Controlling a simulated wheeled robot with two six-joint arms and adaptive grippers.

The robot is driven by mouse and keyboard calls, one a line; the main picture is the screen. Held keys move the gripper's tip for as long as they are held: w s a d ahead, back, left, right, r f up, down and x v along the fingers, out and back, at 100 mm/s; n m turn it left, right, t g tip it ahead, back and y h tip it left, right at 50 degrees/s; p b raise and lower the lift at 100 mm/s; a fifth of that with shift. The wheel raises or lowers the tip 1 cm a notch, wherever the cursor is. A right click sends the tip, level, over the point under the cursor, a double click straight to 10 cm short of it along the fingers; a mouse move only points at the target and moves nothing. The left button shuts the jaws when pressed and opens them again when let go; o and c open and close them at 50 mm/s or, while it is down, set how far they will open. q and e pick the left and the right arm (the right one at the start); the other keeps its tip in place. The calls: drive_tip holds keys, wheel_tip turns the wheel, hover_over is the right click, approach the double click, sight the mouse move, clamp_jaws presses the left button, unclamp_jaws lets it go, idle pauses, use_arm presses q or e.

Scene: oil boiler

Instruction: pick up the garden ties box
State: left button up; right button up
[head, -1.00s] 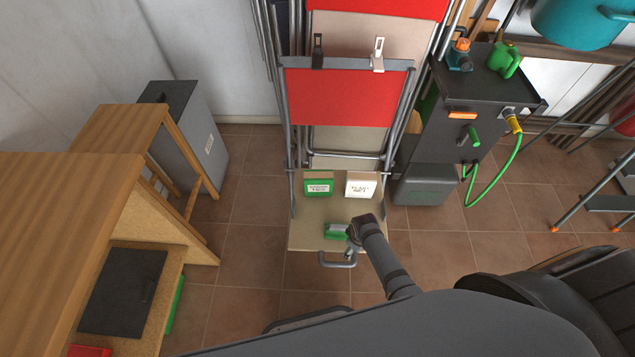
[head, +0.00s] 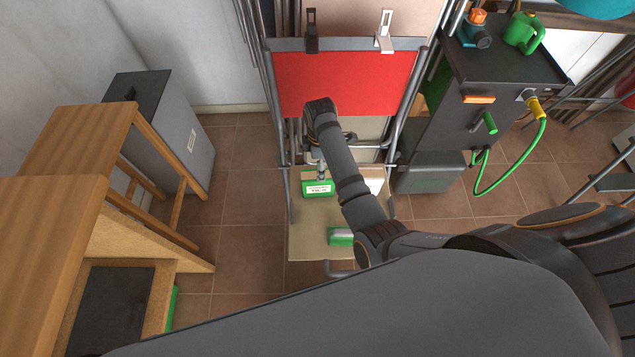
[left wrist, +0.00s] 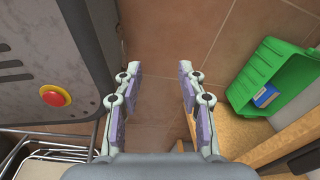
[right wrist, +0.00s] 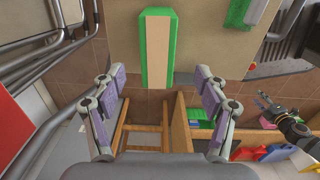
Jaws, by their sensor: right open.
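The garden ties box (head: 318,188), green with a white label, stands on the beige board in the head view, near its far left corner. In the right wrist view the green box with a beige top strip (right wrist: 158,45) lies ahead between the finger lines. My right gripper (right wrist: 158,78) is open and empty there, with the box just beyond its fingertips; contact is not visible. In the head view my right arm reaches over the board and ends above the box. My left gripper (left wrist: 157,75) is open and empty over the floor, out of the head view.
The beige board (head: 305,235) also holds a green and white item (head: 341,236) and a white box (head: 375,184) partly hidden by my arm. A wooden bench (head: 45,230) is at left and a dark boiler unit (head: 480,115) at right.

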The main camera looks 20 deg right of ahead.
sight(318, 184)
drive_tip(key=shift+w+f, duration=0.1)
drive_tip(key=shift+f, duration=0.7)
drive_tip(key=shift+w+f, duration=0.1)
drive_tip(key=shift+f, duration=0.6)
drive_tip(key=f+b, duration=0.1)
drive_tip(key=f, duration=0.3)
drive_tip(key=shift+a+f, duration=0.15)
drive_tip(key=shift+a, duration=0.05)
use_arm(q)
drive_tip(key=shift+w+f, duration=0.65)
drive_tip(key=shift+f, duration=0.2)
use_arm(e)
drive_tip(key=shift+c, duration=0.9)
use_arm(q)
drive_tip(key=shift+s, duration=0.15)
use_arm(e)
clamp_jaws()
